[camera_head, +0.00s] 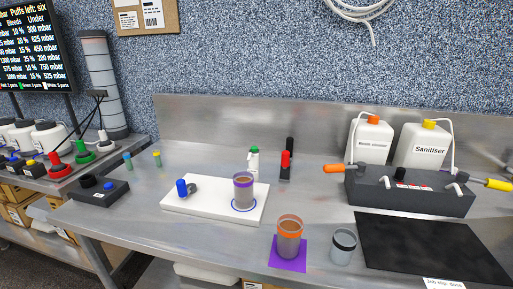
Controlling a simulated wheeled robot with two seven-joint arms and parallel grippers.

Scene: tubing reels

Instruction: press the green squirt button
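A green button-like knob (83,154) stands on the side bench at the left, between a red one (58,167) and a white one (104,143). Its top narrows to a thin stem, and I cannot tell from here whether it is pressed. A small white bottle with a green cap (254,152) stands at the back of the main bench. Neither of my grippers is in view.
A white board (212,208) carries a purple-rimmed cup (243,188). An orange-rimmed cup (289,240) stands on a purple mat (285,264), beside a grey cup (343,245). A dark box with tap handles (405,199) and a black mat (425,245) occupy the right. A screen (35,48) stands upper left.

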